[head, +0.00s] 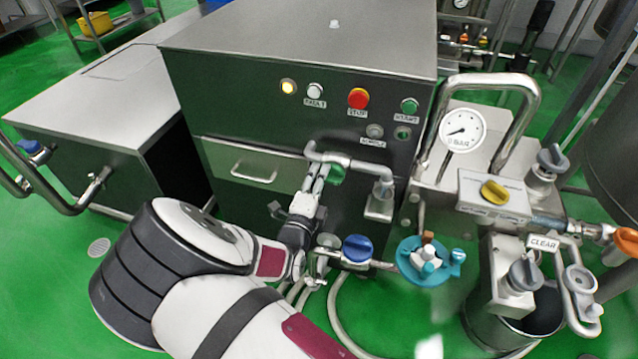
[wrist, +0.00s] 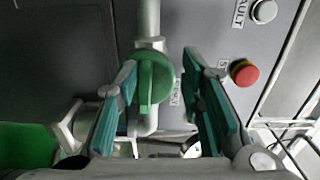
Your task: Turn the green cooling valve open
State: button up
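The green cooling valve (head: 334,175) sits on a grey pipe (head: 345,160) at the front of the steel cabinet. In the wrist view its round green handle (wrist: 152,84) shows a raised bar in line with the pipe. My gripper (head: 314,188) is at the valve, coming from the lower left. In the wrist view the two green-padded fingers (wrist: 160,78) are spread. The handle appears between them, nearer the left finger, with a clear gap to the right finger. I cannot tell whether the left finger touches it. The fingers partly hide the pipework behind.
A red stop button (head: 358,98) and other buttons are on the panel above. A blue valve (head: 357,248) and a teal handwheel (head: 428,262) sit below right. A gauge (head: 463,131) and a yellow knob (head: 495,192) stand at right. A drawer handle (head: 253,174) is at left.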

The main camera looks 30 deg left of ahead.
notch_tip(320, 180, up, 8)
jog(key=shift+r, duration=0.15)
jog(key=shift+o, duration=0.5)
